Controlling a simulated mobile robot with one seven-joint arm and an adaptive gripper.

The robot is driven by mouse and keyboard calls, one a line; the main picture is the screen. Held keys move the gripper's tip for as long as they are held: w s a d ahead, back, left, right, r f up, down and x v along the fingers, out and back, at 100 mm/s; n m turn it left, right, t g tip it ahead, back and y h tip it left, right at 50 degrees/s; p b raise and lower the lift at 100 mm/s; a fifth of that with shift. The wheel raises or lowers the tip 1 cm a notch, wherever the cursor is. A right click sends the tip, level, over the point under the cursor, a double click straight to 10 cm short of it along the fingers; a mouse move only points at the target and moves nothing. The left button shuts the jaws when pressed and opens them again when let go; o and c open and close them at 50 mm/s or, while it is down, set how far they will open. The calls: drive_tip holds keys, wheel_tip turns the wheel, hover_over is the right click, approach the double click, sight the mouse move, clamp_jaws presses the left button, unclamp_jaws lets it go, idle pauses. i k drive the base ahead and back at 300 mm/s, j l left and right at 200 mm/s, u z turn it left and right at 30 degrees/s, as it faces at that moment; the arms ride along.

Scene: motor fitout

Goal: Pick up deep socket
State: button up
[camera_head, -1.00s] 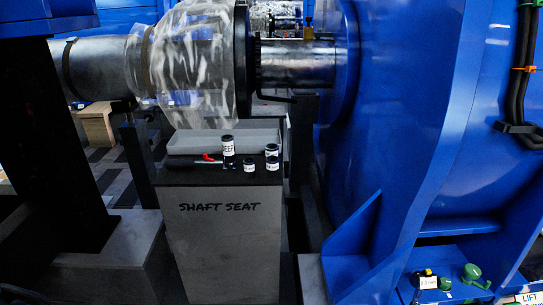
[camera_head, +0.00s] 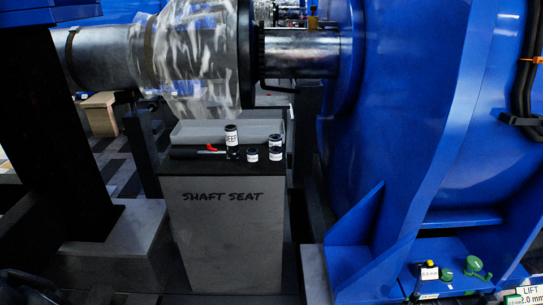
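The deep socket (camera_head: 231,141) is a tall dark cylinder with a white label, only partly readable, that seems to begin "DEE". It stands upright on the dark top of the grey pedestal marked "SHAFT SEAT" (camera_head: 224,238). A short socket (camera_head: 252,155) with a white label stands just to its right. A medium-height labelled socket (camera_head: 275,147) stands farther right. My gripper is not in view.
A tool with a red part (camera_head: 211,148) lies left of the deep socket. A grey tray (camera_head: 205,132) sits behind. Above are a large shaft (camera_head: 300,55) and wrapped cylinder. A blue housing (camera_head: 400,130) rises at right, and a dark column (camera_head: 60,130) at left.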

sight(231, 131)
drive_tip(key=i+l+u, duration=0.6)
drive_tip(key=i+l, duration=0.2)
drive_tip(key=l, duration=0.1)
